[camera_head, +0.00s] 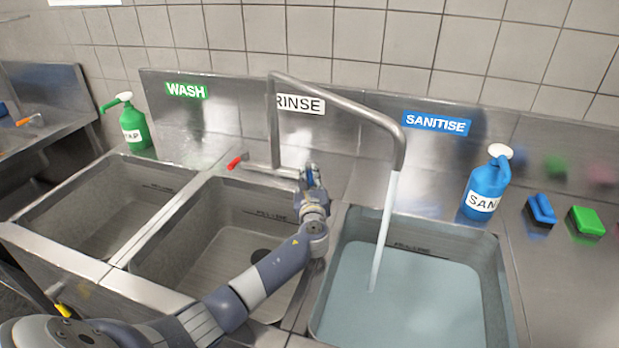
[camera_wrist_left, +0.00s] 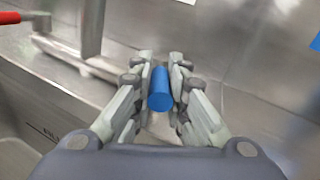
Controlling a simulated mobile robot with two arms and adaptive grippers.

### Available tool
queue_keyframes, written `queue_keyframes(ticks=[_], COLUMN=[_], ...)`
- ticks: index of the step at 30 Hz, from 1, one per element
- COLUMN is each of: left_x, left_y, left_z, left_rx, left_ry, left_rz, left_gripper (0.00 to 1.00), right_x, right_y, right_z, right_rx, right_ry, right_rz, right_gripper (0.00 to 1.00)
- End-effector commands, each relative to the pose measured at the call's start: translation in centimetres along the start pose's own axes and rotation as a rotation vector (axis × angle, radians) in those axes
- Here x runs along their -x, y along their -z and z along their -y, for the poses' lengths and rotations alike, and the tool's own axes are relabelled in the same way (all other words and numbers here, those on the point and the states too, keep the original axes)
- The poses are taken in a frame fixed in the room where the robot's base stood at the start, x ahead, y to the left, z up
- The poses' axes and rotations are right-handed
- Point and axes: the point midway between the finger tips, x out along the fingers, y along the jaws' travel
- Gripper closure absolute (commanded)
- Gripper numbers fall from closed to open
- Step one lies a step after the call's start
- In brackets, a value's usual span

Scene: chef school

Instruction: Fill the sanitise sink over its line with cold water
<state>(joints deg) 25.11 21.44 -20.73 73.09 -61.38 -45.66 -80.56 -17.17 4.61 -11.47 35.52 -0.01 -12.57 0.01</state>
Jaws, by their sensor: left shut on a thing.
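The sanitise sink (camera_head: 505,290) is the right basin, under the blue SANITISE label (camera_head: 436,123). Water (camera_head: 420,295) stands in it, with its surface below the dark fill line (camera_head: 418,249) on the back wall. The tap spout (camera_head: 350,112) points over this basin and a stream (camera_head: 384,235) runs from it. My left gripper (camera_head: 309,180) is at the tap's base. In the left wrist view its fingers are shut on the blue tap handle (camera_wrist_left: 160,92). The red tap handle (camera_head: 236,161) is to the left and also shows in the wrist view (camera_wrist_left: 22,17). My right gripper is not in view.
The rinse sink (camera_head: 215,190) in the middle and the wash sink (camera_head: 60,200) at left hold no visible water. A blue bottle (camera_head: 484,185), a blue brush or sponge (camera_head: 540,209) and a green sponge (camera_head: 586,221) stand at right. A green soap bottle (camera_head: 133,125) stands at left.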

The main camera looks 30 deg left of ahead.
Motion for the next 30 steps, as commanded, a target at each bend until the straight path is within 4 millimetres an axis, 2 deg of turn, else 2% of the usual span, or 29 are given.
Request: queue_keyframes(ticks=[1, 2, 3, 5, 17, 30], left_x=[0.0, 0.0, 0.0, 0.0, 0.4, 6.3], left_y=[0.0, 0.0, 0.0, 0.0, 0.1, 0.1], left_z=[-0.1, -0.1, -0.1, -0.1, 0.0, 0.0], left_rx=[0.000, 0.000, 0.000, 0.000, 0.000, 0.000], left_ry=[0.000, 0.000, 0.000, 0.000, 0.002, 0.002], left_rz=[0.000, 0.000, 0.000, 0.000, -0.001, -0.001], left_gripper=[1.00, 0.84, 0.75, 0.65, 0.65, 0.65], right_x=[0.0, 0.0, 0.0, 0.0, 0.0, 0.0], right_y=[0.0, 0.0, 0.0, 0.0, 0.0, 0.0], right_z=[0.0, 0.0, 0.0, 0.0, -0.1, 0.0], right_rx=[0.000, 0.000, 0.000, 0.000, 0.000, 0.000], right_ry=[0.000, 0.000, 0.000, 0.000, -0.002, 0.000], right_rz=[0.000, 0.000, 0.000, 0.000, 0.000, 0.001], right_gripper=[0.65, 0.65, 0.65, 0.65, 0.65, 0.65])
